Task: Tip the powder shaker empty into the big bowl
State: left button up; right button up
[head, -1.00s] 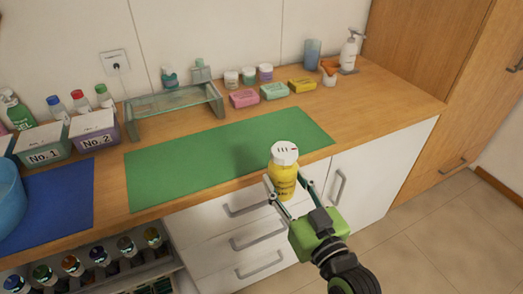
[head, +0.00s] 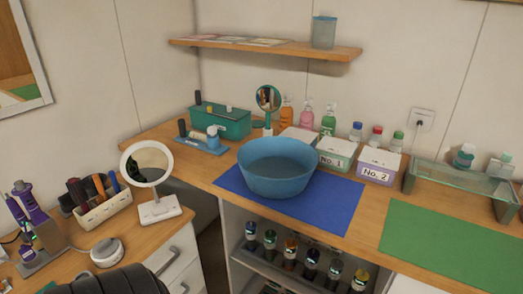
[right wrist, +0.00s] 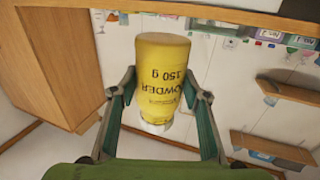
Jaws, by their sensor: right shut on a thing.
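The powder shaker (right wrist: 160,72) is a yellow bottle with a white cap, in the right wrist view. Its print is upside down and its cap points to the bottom of that picture. My right gripper (right wrist: 163,90) is shut on its sides. The big bowl (head: 278,184) is blue and stands upright on a blue mat in the middle of the head view. The part of its inside that shows looks empty. The right gripper and shaker are outside the head view. My left gripper is in neither view.
Boxes No. 1 (head: 336,152) and No. 2 (head: 380,164) stand right of the bowl, with bottles behind. A round mirror (head: 148,164) stands on the left. The green mat (head: 440,243) is clear. A rack of small bottles (head: 290,266) sits below the counter.

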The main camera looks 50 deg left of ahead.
aim_at(273, 168)
jog(key=u, duration=1.1)
jog(key=j, duration=0.1)
